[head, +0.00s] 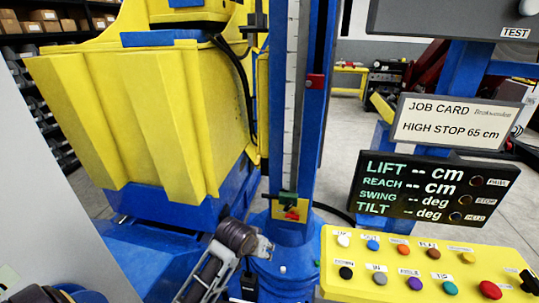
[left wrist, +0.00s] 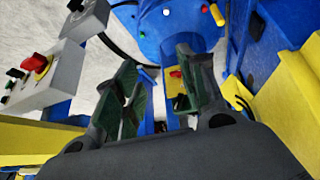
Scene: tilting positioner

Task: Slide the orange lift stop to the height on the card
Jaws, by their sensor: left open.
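A tall blue post carries a pale ruled scale (head: 292,95). Low on it sits a yellow plate (head: 276,208) with an orange-red piece (head: 292,215), which looks like the lift stop, and a green block (head: 287,198) above. A red clamp (head: 315,81) sits higher on the post's right side. The job card (head: 455,121) reads HIGH STOP 65 cm. My left gripper (head: 262,247) is just below and left of the plate. In the left wrist view, my left gripper (left wrist: 158,78) is open and the orange-red piece (left wrist: 176,74) shows between its fingers, apparently untouched. My right gripper is out of view.
A display (head: 430,190) shows dashes for lift, reach, swing and tilt. A yellow button panel (head: 400,250) fills the lower right. A large yellow machine body (head: 130,110) stands left of the post. Black cables hang beside the post.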

